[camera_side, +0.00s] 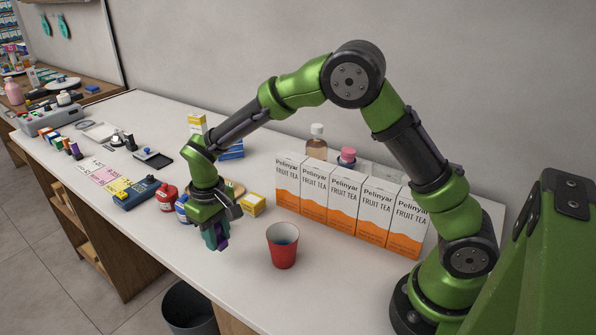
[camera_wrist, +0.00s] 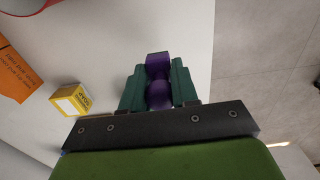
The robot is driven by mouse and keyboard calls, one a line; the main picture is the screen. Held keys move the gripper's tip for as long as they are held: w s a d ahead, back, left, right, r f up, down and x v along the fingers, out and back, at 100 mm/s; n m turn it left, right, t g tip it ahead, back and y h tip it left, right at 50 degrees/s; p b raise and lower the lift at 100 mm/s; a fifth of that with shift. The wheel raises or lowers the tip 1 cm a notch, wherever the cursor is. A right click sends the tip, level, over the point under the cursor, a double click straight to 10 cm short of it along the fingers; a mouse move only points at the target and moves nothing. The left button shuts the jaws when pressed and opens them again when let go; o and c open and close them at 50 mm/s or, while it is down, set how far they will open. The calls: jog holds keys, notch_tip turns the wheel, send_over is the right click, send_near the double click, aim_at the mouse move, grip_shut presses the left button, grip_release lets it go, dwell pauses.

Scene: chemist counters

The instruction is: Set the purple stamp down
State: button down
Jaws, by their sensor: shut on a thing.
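The purple stamp (camera_wrist: 158,70) is held between the two teal fingers of my gripper (camera_wrist: 158,88) in the wrist view. In the side view my gripper (camera_side: 216,236) points down near the counter's front edge, left of the red cup. A bit of the purple stamp (camera_side: 222,243) shows at its fingertips; the fingers hide the rest. I cannot tell for sure whether the stamp touches the white counter (camera_side: 330,268).
A red cup (camera_side: 282,248) stands to the right of my gripper. A row of fruit tea boxes (camera_side: 345,203) and a small yellow box (camera_side: 253,205) stand behind. Red and blue bottles (camera_side: 166,196) stand to the left. A dark bin (camera_side: 190,305) is on the floor below.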

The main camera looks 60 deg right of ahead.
aim_at(222, 261)
jog(key=shift+f, duration=2.3)
jog(key=shift+f, duration=0.15)
jog(key=c, duration=0.9)
grip_release()
jog(key=shift+o, duration=0.2)
